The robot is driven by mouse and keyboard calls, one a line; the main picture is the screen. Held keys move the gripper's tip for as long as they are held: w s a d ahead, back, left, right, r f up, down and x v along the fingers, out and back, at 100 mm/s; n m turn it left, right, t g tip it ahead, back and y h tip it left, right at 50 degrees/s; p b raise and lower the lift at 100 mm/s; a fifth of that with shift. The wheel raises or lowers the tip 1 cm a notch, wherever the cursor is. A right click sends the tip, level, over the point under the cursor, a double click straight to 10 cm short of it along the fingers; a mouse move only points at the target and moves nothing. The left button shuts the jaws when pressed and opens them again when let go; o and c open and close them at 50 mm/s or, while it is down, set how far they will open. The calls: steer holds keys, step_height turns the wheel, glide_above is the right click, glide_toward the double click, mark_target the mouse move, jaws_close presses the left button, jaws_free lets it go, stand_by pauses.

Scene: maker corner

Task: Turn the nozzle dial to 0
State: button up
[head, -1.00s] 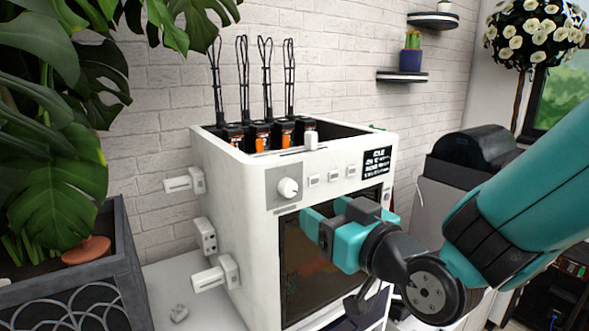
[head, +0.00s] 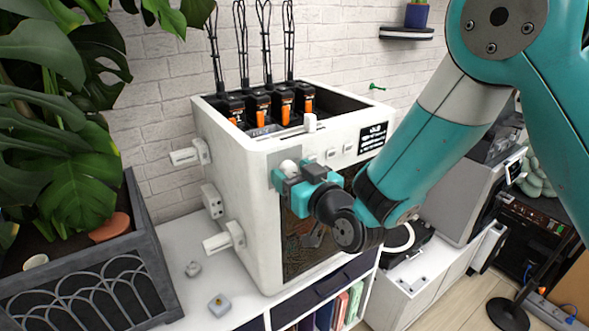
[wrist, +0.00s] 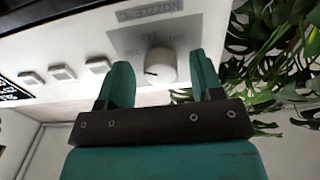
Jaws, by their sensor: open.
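The nozzle dial is a round white knob (head: 289,167) on a grey plate at the left of the white printer's front panel. My gripper (head: 288,182) is open in front of it and covers its lower part in the head view. In the wrist view the dial (wrist: 160,65) shows between the two teal fingers of my gripper (wrist: 160,59), with a gap on each side. A small dark mark shows on the dial's face. The word NOZZLE on the plate (wrist: 125,42) appears upside down; I cannot read the scale numbers.
Several white buttons (wrist: 62,73) and a black display (head: 373,138) sit on the panel beside the dial. Orange-and-black tool heads (head: 261,103) stand in the printer's open top. A leafy plant in a grey planter (head: 140,262) stands at the left.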

steer(key=c, duration=0.9)
steer(key=shift+b, duration=0.3)
